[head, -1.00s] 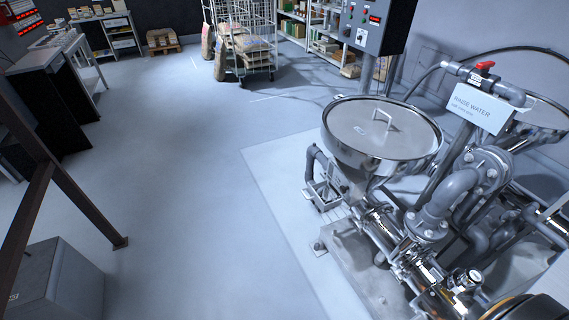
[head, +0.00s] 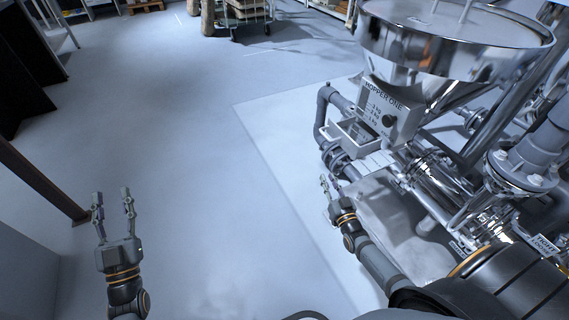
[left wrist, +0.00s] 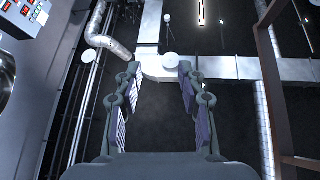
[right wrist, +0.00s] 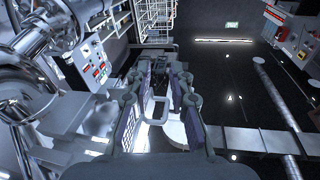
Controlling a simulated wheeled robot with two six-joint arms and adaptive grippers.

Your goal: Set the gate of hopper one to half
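Hopper one (head: 455,45) is a shiny steel cone with a lid at the upper right of the head view. Under it is a pale plate (head: 382,100) lettered HOPPER ONE with kg marks, and a dark round knob (head: 389,120) on it. A small open-topped box (head: 352,135) is beside the plate. I cannot tell the gate's setting. My left gripper (head: 112,196) is open and empty over the floor.
Grey pipe (head: 322,112) and steel pump parts (head: 440,180) crowd the right side. A TIGHT/LOOSE sign (head: 543,246) is at the lower right. A brown post (head: 40,180) stands at the left. The floor (head: 185,130) between is clear.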

